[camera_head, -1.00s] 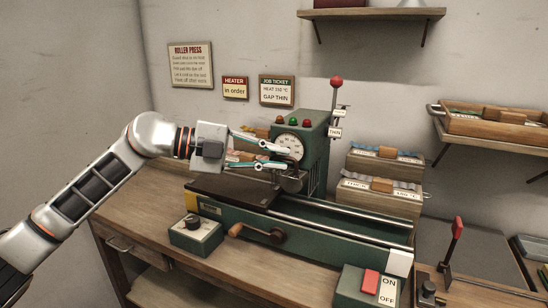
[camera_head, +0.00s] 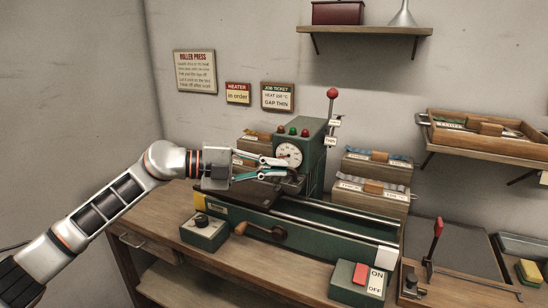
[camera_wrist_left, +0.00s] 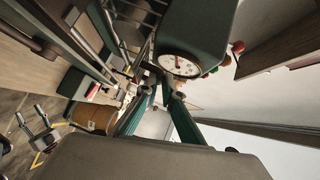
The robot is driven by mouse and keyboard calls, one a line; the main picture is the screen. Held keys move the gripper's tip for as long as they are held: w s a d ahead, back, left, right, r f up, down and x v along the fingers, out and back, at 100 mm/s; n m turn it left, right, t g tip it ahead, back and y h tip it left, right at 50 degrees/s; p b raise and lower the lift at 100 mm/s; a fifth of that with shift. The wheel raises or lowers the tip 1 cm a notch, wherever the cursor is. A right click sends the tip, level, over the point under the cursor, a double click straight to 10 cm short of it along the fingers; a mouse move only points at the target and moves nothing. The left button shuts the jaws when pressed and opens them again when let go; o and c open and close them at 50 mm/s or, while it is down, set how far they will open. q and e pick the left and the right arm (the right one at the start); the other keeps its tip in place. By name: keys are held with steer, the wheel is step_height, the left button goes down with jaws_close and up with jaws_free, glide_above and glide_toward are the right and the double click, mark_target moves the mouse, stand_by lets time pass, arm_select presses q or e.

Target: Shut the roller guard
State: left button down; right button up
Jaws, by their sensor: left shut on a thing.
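The green roller press (camera_head: 313,150) stands on the bench with a white dial (camera_head: 288,155) on its face. The roller guard is hard to make out; a dark part (camera_head: 291,185) by the fingertips, below the dial, may belong to it. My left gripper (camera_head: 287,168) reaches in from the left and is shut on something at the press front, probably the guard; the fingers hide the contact. In the left wrist view, its teal fingers (camera_wrist_left: 163,92) come close below the dial (camera_wrist_left: 180,64).
A crank (camera_head: 262,231) and two rails run along the front of the press bed. A switch box (camera_head: 357,284) and a knob box (camera_head: 204,232) stand on the bench. Labelled boxes (camera_head: 372,195) stand right of the press. A shelf (camera_head: 370,30) hangs above.

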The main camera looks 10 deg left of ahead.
arm_select(q)
steer(key=f+m+h+b, duration=0.1)
steer(key=m+b, duration=0.1)
steer(key=s+f+m+t+h+b, duration=0.1)
steer(key=m+h+b, duration=0.1)
steer(key=shift+a+f+t+b, duration=0.2)
steer(key=shift+f+t+b, duration=0.1)
steer(key=shift+f, duration=0.1)
arm_select(e)
steer(key=shift+w+a+f, duration=0.3)
steer(key=shift+w+f, duration=0.05)
steer(key=shift+w, duration=0.15)
steer(key=shift+s+f, duration=0.1)
steer(key=shift+s, duration=0.05)
arm_select(q)
steer(key=c, duration=2.5)
jaws_free()
arm_select(e)
steer(key=shift+a+f, duration=0.1)
steer(key=shift+f, duration=0.05)
steer(key=shift+s, duration=0.1)
